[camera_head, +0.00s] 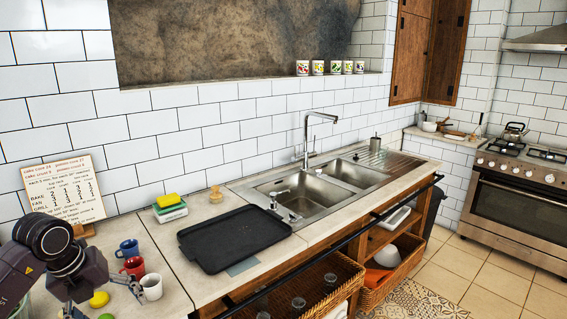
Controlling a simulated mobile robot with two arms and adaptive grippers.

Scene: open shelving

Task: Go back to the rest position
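My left gripper (100,300) is at the lower left, over the near end of the worktop (163,255). Its dark fingers look spread apart, one towards the right and one downwards, so it appears open. The picture's lower edge cuts off part of it. A yellow lemon (98,299) shows between the fingers, and I cannot tell its distance from them. A white mug (151,287), a red mug (133,267) and a blue mug (127,249) stand close to the right-hand finger. My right gripper is not in view.
A black tray (235,239) lies on the worktop beside the double sink (320,188). Sponges (169,207) and a recipe board (64,190) stand by the wall. A green fruit (106,316) is at the lower edge. Wicker baskets (345,273) sit below. Tiled floor is clear at right.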

